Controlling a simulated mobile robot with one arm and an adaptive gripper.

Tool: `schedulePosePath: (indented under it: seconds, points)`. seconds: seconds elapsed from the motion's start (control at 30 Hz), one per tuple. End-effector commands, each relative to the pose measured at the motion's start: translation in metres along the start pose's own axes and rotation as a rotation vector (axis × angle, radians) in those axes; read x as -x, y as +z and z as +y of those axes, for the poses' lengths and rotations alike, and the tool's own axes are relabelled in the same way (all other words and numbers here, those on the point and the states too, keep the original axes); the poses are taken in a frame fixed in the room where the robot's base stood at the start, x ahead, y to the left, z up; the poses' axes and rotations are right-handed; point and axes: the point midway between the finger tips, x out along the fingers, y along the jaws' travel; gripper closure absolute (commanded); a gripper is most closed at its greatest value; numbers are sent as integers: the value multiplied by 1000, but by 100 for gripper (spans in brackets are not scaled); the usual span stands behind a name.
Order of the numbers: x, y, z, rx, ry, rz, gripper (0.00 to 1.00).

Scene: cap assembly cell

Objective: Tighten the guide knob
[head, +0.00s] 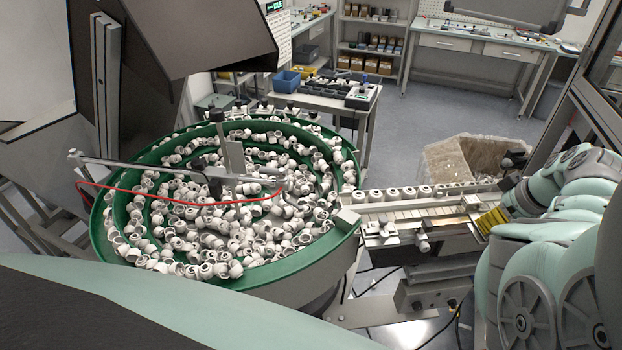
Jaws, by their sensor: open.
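The feed track (405,208) runs right from the green bowl feeder, with a row of white caps (395,194) along its far side. A small knob-like fitting (422,243) sits on the near side of the track; I cannot tell whether it is the guide knob. My mint-green arm comes in from the right and covers the right end of the track. I cannot make out any gripper fingers, and what lies behind the arm is hidden.
The green bowl feeder (98,222) is full of loose white caps, with a red tube (120,190) across it. A yellow ribbed part (490,220) is beside my arm. A bin (440,160) stands behind the track. Benches and shelves stand at the back, with clear floor before them.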

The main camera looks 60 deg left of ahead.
Motion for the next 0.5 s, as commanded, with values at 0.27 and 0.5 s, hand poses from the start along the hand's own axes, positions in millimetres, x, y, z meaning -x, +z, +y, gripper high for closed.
schedulePosePath:
  seconds: [0.27, 0.5]
  points:
    - [-16, 0, -6, 7, -11, -6, 51]
    - [-17, 1, -5, 7, -8, -7, 51]
